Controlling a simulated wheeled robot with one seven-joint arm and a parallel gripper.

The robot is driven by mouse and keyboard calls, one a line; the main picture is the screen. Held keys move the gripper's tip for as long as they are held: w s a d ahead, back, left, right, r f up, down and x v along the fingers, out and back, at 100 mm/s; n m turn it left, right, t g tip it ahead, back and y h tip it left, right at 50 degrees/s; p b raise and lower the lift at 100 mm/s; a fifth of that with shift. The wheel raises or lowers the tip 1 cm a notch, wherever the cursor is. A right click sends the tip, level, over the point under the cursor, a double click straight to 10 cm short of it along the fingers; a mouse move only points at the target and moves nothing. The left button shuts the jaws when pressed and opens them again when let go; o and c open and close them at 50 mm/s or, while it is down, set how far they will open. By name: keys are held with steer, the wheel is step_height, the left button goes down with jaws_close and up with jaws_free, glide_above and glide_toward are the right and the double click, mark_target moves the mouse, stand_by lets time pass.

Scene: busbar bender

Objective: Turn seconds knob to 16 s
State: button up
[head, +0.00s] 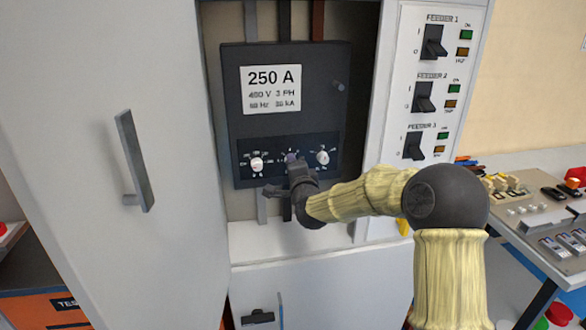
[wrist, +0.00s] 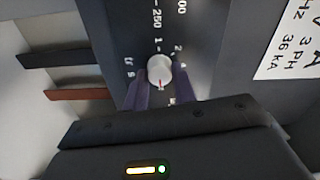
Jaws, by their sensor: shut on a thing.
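The breaker's dark front (head: 290,100) carries a row of three knobs. The left knob (head: 257,164) and right knob (head: 323,157) are white and show clearly. My gripper (head: 291,159) is at the middle knob and hides most of it in the head view. In the wrist view a round white knob (wrist: 160,68) sits between my two dark purple fingers, which are shut on its sides. A red mark on the knob points toward the bottom of the wrist view. Small numbers ring it; some are hidden by the fingers or too small to read, so I cannot tell which knob is the seconds one.
A white rating label (head: 270,90) is above the knobs. Feeder switches (head: 424,97) line the panel at right. An open cabinet door (head: 80,170) with a grey handle (head: 135,160) stands at left. A bench (head: 545,215) with loose parts is at far right.

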steer(key=o, duration=1)
steer(key=shift+s+d, duration=0.1)
steer(key=b+v, duration=0.2)
steer(key=v, duration=1.5)
steer(key=shift+s, duration=0.1)
